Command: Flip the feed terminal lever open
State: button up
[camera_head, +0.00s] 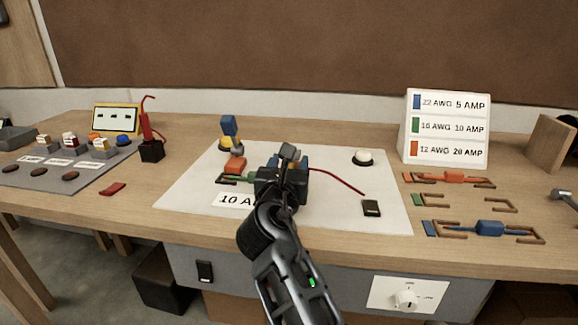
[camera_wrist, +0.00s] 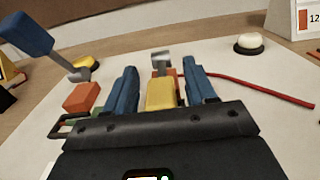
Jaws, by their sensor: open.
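Two lever terminals stand on the white board; no label shows which is the feed one. The left has a raised blue lever (camera_head: 229,125) and an orange-red block (camera_head: 235,165); the lever also shows in the wrist view (camera_wrist: 32,35). The second, behind my gripper, has a metal stem (camera_wrist: 161,60) and a yellow handle (camera_wrist: 161,94) angled toward my wrist camera. My gripper (camera_wrist: 160,85) is open, its blue fingers either side of the yellow handle. I cannot tell whether they touch it. In the head view my gripper (camera_head: 285,165) hides most of this terminal.
A green connector in a brown holder (camera_wrist: 72,125) is left of my gripper. A red wire (camera_head: 337,178) runs right toward a black block (camera_head: 371,208). A white button (camera_head: 362,157) and a yellow button (camera_wrist: 85,62) stand behind.

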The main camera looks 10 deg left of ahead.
jog(key=shift+c, duration=0.4)
grip_shut()
